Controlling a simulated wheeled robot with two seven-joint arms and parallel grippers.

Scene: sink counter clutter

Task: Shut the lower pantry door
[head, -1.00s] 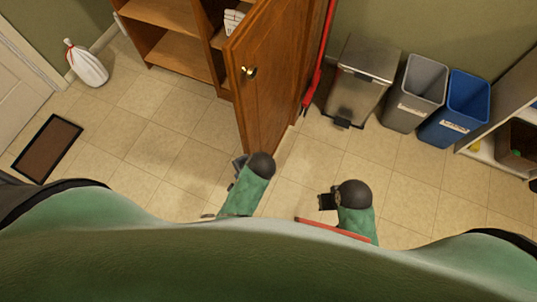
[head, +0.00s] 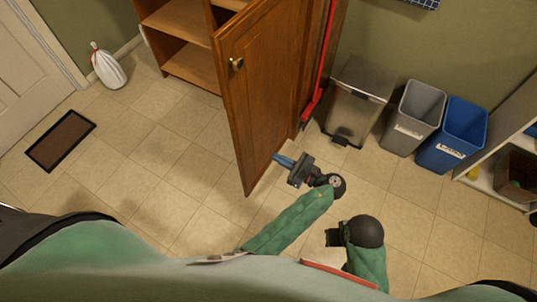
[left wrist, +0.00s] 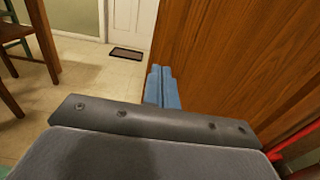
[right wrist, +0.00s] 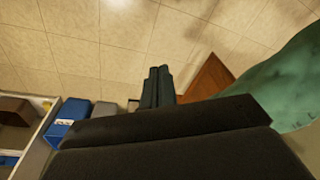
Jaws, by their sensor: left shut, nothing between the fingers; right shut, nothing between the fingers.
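The lower pantry door (head: 262,95) is a brown wooden panel with a brass knob (head: 236,63) near its free edge. It stands open, swung well out from the pantry cabinet (head: 180,30), whose shelves show to its left. My left gripper (head: 280,160), with blue fingers, is shut and empty by the door's lower knob-side face. In the left wrist view the fingers (left wrist: 162,88) overlap the door (left wrist: 225,60); I cannot tell whether they touch it. My right gripper (head: 333,237) is low, away from the door; its shut, empty fingers show in the right wrist view (right wrist: 158,87).
A metal pedal bin (head: 355,100), a grey bin (head: 413,115) and a blue bin (head: 452,135) stand along the wall to the right. A red pole (head: 322,65) leans beside the door. A doormat (head: 60,140) and white bag (head: 107,66) lie left.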

